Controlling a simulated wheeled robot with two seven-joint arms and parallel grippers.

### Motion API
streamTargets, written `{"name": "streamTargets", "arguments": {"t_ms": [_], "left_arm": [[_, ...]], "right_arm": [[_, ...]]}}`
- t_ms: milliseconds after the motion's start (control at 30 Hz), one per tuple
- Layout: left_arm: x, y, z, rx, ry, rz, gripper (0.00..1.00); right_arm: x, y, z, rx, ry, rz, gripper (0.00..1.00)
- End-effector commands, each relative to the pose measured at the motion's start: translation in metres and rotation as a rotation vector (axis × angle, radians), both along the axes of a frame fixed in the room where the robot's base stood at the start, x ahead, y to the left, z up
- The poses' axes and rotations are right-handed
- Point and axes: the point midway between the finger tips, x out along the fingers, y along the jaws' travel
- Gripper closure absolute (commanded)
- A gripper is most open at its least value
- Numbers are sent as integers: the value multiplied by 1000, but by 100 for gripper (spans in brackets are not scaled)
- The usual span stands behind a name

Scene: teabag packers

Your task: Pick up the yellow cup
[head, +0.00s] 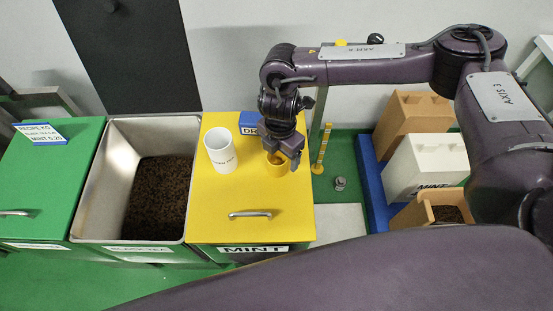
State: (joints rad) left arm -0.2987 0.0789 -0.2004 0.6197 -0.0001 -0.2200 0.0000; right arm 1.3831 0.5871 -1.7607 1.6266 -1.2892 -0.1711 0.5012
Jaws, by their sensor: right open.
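The yellow cup (277,169) stands on the yellow lid (222,205) of the bin labelled MINT. My right gripper (284,160) points down right at the cup, its fingers in front of and over the cup's rim. The fingers hide part of the cup, and I cannot tell whether they touch it. The gripper is open. My left gripper is not in view.
A white cup (220,150) stands on the same lid, left of the yellow one. A blue block (250,122) is behind. An open tea bin (115,190) and a green lidded bin (40,180) are left. Several boxes (428,165) stand right.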

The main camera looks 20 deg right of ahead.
Motion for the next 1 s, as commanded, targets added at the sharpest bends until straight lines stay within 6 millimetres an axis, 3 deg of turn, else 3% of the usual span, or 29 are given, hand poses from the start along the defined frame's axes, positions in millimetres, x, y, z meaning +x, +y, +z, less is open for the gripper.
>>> {"name": "streamTargets", "arguments": {"t_ms": [400,700,1000], "left_arm": [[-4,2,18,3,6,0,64],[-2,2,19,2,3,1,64],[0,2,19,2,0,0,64]], "right_arm": [[6,5,-54,1,0,3,22],[7,5,-62,2,-2,2,22],[7,5,-62,2,-2,3,59]]}}
